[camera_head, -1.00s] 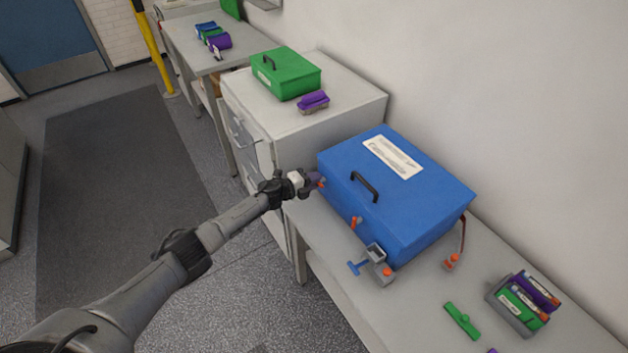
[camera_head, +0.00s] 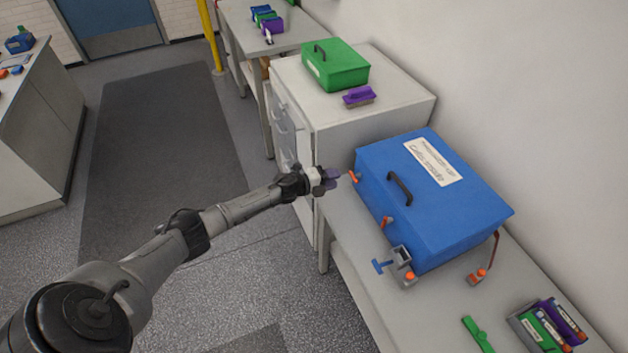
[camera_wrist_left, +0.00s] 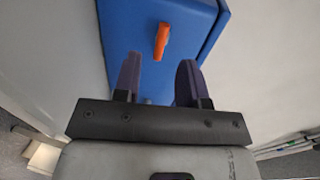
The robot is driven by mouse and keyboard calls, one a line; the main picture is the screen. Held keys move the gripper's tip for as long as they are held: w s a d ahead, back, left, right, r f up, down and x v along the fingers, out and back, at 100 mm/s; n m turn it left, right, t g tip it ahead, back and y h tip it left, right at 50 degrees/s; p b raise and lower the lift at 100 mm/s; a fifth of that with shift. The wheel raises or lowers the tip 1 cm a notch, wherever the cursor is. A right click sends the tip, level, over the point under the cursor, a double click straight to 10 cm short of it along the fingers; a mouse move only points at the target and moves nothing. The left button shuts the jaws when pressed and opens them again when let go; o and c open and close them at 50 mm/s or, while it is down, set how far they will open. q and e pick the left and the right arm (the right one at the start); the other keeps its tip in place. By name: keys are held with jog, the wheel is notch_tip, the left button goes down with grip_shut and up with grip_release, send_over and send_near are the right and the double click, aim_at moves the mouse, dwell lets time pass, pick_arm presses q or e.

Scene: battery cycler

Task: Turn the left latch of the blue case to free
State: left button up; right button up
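The blue case (camera_head: 430,205) stands lid down on the grey bench, with a black handle (camera_head: 400,188) on top. Two orange latches show on its front: one at the left end (camera_head: 354,177) and one further right (camera_head: 387,223). In the wrist view one orange latch (camera_wrist_left: 162,40) stands upright, slightly tilted, on the blue face (camera_wrist_left: 195,25). My left gripper (camera_head: 331,178) is just left of the left-end latch, with a small gap. Its two purple fingers (camera_wrist_left: 159,80) are apart and empty, the latch beyond their tips. My right gripper is not in view.
A small grey fixture with a blue T-handle (camera_head: 400,262) stands at the case's front. An orange-knobbed clamp (camera_head: 478,277), a green tool (camera_head: 478,335) and a tray of coloured items (camera_head: 527,321) lie to the right. A white cabinet (camera_head: 345,118) stands behind.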

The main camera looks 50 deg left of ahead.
pick_arm(q)
jog(key=v, duration=0.7)
jog(key=shift+p, duration=0.3)
jog(key=shift+s+f, duration=0.1)
jog(key=shift+s, duration=0.05)
